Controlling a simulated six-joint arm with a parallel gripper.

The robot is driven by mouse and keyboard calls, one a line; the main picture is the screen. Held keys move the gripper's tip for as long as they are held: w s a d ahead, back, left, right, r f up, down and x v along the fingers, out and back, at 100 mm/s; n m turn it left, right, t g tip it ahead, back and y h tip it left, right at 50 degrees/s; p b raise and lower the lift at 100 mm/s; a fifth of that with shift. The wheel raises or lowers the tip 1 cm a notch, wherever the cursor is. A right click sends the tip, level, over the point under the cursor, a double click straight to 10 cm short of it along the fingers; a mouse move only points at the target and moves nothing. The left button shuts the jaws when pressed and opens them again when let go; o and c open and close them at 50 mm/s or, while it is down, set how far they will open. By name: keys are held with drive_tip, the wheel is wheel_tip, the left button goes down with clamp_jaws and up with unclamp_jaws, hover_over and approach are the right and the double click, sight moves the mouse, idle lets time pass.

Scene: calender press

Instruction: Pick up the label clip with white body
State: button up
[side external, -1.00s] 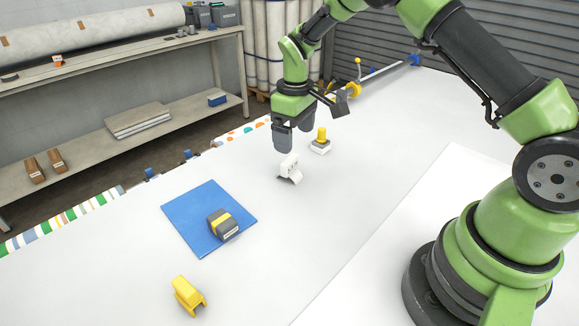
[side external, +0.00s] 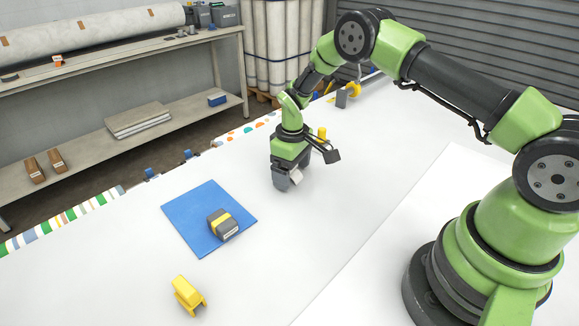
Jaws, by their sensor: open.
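The white label clip (side external: 296,174) lies on the white table, mostly hidden behind my gripper; only a small pale part shows at the gripper's lower right. My gripper (side external: 284,184) is down at table level over the clip, pointing downward. It is open, with its fingers beside the clip. Whether the fingers touch the clip cannot be made out.
A blue mat (side external: 185,212) holds a grey block with a yellow band (side external: 222,223). A yellow clip (side external: 188,296) lies at the front.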

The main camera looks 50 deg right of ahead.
drive_tip(key=c, duration=1)
drive_tip(key=shift+r, duration=0.1)
